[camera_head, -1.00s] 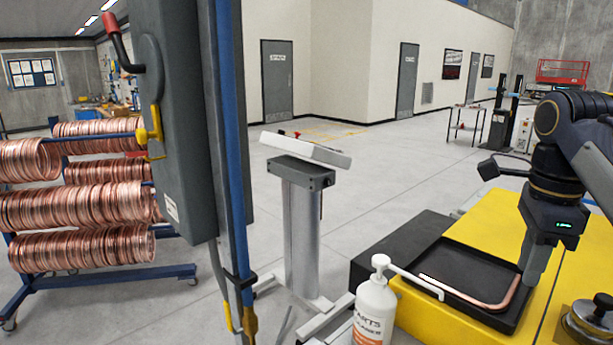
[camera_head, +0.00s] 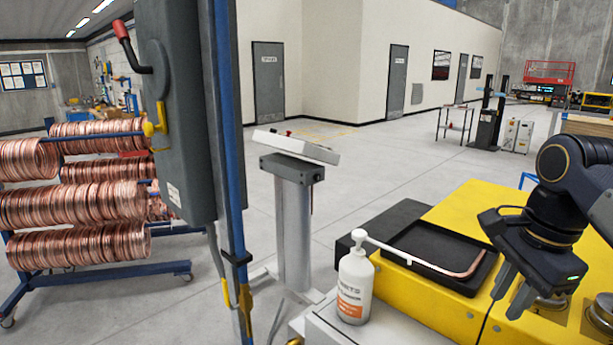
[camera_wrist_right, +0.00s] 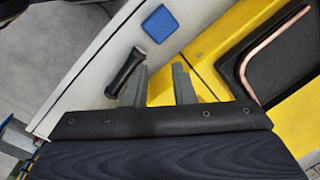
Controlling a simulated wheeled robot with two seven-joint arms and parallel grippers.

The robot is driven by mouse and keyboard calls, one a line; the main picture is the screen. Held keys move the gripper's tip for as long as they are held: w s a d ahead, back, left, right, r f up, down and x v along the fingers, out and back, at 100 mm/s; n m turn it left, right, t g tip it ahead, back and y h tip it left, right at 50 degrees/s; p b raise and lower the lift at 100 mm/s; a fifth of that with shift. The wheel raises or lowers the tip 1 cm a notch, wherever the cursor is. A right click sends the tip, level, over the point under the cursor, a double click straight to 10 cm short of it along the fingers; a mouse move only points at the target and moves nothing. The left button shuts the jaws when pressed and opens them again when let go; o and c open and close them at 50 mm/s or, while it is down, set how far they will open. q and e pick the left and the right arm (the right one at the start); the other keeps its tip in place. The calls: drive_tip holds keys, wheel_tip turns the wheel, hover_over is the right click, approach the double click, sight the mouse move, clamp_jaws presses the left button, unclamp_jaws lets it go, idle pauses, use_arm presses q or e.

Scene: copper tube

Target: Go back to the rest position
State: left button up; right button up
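The bent copper tube (camera_head: 468,272) lies in the black tray (camera_head: 398,236) on the yellow machine. It also shows in the right wrist view (camera_wrist_right: 262,52), to the right of my fingers. My right gripper (camera_head: 512,292) is over the yellow surface, to the right of the tray and apart from the tube. Its two fingers are spread with nothing between them, as the right wrist view (camera_wrist_right: 162,85) also shows. My left gripper is not in view.
A white pump bottle (camera_head: 355,288) stands left of the tray, its long nozzle reaching over it. A grey panel box on a post (camera_head: 178,110) and a rack of copper coils (camera_head: 75,205) are at the left. A grey pedestal (camera_head: 293,225) stands behind the bottle.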

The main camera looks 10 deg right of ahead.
drive_tip(key=s+a+f+n+t+y, duration=0.1)
drive_tip(key=s+a+f+n+t, duration=0.1)
drive_tip(key=s+a+f+n, duration=0.3)
drive_tip(key=s+a+f+n+t+y, duration=0.2)
drive_tip(key=s+a+f+n, duration=0.4)
drive_tip(key=f+n, duration=0.5)
wheel_tip(320, 180, down, 4)
drive_tip(key=shift+a+r, duration=0.25)
drive_tip(key=shift+a, duration=0.65)
